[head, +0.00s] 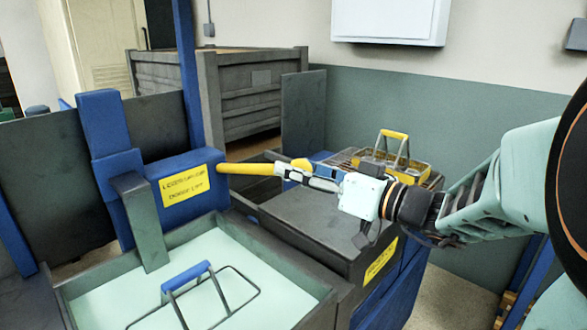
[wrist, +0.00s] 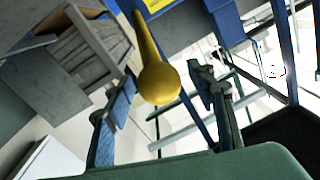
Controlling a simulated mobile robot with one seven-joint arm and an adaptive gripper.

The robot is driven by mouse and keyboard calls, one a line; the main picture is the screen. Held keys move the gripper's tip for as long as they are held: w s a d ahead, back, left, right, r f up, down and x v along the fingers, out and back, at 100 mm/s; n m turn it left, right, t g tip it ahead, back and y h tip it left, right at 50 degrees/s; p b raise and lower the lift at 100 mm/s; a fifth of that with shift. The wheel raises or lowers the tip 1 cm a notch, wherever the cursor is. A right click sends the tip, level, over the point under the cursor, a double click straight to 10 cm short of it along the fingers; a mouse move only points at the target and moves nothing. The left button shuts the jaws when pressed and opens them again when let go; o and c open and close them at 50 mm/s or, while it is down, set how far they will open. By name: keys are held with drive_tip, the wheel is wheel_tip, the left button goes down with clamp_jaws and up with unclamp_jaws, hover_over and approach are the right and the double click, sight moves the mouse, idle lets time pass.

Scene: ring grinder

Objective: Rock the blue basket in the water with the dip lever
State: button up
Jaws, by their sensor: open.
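The yellow dip lever (head: 245,169) sticks out to the right from a blue housing (head: 180,188) with a yellow label. My gripper (head: 288,169) is at the lever's free end. In the wrist view the lever's rounded knob (wrist: 160,84) lies between the two spread fingers of my gripper (wrist: 166,88), with gaps showing on both sides. The blue basket's blue handle (head: 186,276) and thin dark wire frame (head: 236,272) show above the pale water (head: 215,255) in the grey tank at the front. The basket's lower part is hidden under the water.
A dark bench (head: 315,220) right of the tank carries a yellow-handled basket (head: 395,160) behind my arm. A large grey crate (head: 250,95) stands behind. A white box (head: 390,20) hangs on the wall. A blue post (head: 186,70) rises behind the lever housing.

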clamp_jaws()
drive_tip(key=shift+a+r+p, duration=0.1)
drive_tip(key=shift+r+p, duration=0.2)
drive_tip(key=shift+r, duration=0.1)
drive_tip(key=w+a+r+g+h+p, duration=0.1)
drive_tip(key=w+a+r+p, duration=0.1)
drive_tip(key=r+p, duration=0.3)
drive_tip(key=w+a+r+g+h+p, duration=0.1)
drive_tip(key=w+a+r+h+p, duration=0.1)
drive_tip(key=r+p, duration=0.2)
drive_tip(key=shift+r+g+p, duration=0.4)
drive_tip(key=shift+r, duration=0.3)
drive_tip(key=shift+c, duration=1.3)
unclamp_jaws()
drive_tip(key=shift+o, duration=1.3)
drive_tip(key=shift+f, duration=0.2)
